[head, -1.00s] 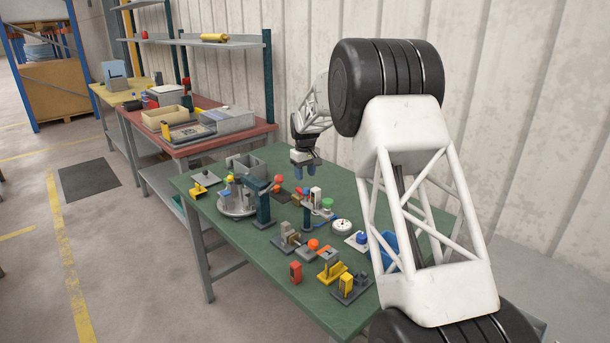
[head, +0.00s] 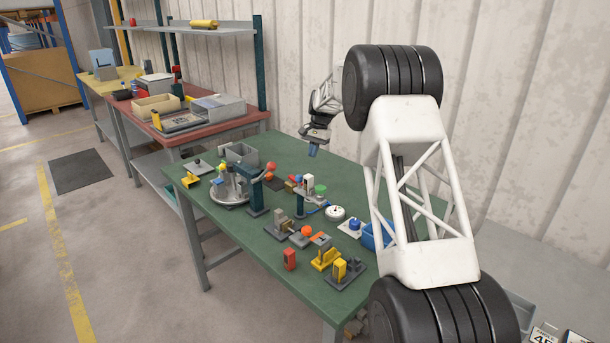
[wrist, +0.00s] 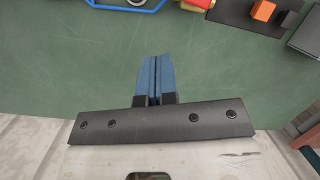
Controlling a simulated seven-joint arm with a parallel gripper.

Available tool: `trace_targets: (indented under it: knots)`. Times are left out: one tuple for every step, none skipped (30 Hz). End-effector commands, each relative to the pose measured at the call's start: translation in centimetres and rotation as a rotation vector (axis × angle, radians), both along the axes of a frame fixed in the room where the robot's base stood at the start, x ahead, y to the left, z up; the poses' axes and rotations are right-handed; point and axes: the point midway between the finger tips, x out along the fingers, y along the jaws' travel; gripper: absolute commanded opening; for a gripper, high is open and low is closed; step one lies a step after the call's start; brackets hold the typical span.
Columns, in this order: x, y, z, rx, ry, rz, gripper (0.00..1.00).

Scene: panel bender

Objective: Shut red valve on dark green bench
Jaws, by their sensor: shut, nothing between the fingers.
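The dark green bench (head: 330,180) stands mid-frame in the head view. My gripper (head: 313,150) hangs above its back part, with the blue fingers pointing down. In the wrist view my gripper's blue fingers (wrist: 153,72) lie together, shut and empty, over bare green surface. A red part with a yellowish piece (wrist: 198,3) is cut off at the top edge of that view, apart from the fingertips. It may be the red valve, but its shape is hidden. In the head view small red parts (head: 292,180) sit among the fixtures, too small to tell as a valve.
A round grey fixture (head: 229,191), a white dial (head: 335,213), a red block (head: 290,260) and yellow fixtures (head: 325,259) crowd the bench. A blue bin (head: 375,236) stands at right. An orange block (wrist: 263,10) shows in the wrist view. The bench's back strip is clear.

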Motion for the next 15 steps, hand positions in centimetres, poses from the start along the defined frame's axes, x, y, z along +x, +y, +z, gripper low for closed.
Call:
trace_targets:
  knots:
    - [0.4,-0.6,0.1,0.003,0.023,-0.071,0.00]
    - [0.6,-0.9,0.2,0.005,0.041,-0.118,0.00]
    - [0.8,-1.2,0.3,0.007,0.060,-0.175,0.00]
    - [1.0,-1.5,0.4,0.009,0.076,-0.217,0.00]
    - [1.1,-1.7,0.5,0.011,0.091,-0.257,0.00]
    - [1.3,-2.0,0.6,0.011,0.110,-0.304,0.00]
    - [1.4,-2.2,0.6,0.011,0.122,-0.337,0.00]
    - [1.5,-2.4,0.7,0.012,0.135,-0.365,0.00]
    - [1.7,-2.6,0.8,0.012,0.149,-0.399,0.00]
    - [1.7,-2.7,0.8,0.013,0.158,-0.421,0.00]
    - [1.8,-2.8,0.9,0.012,0.165,-0.440,0.00]
    - [1.9,-2.9,1.0,0.012,0.173,-0.458,0.00]
    - [1.9,-3.0,1.0,0.011,0.179,-0.470,0.00]
    - [1.9,-3.0,1.0,0.012,0.183,-0.479,0.00]
    - [2.0,-3.1,1.1,0.012,0.186,-0.487,0.00]
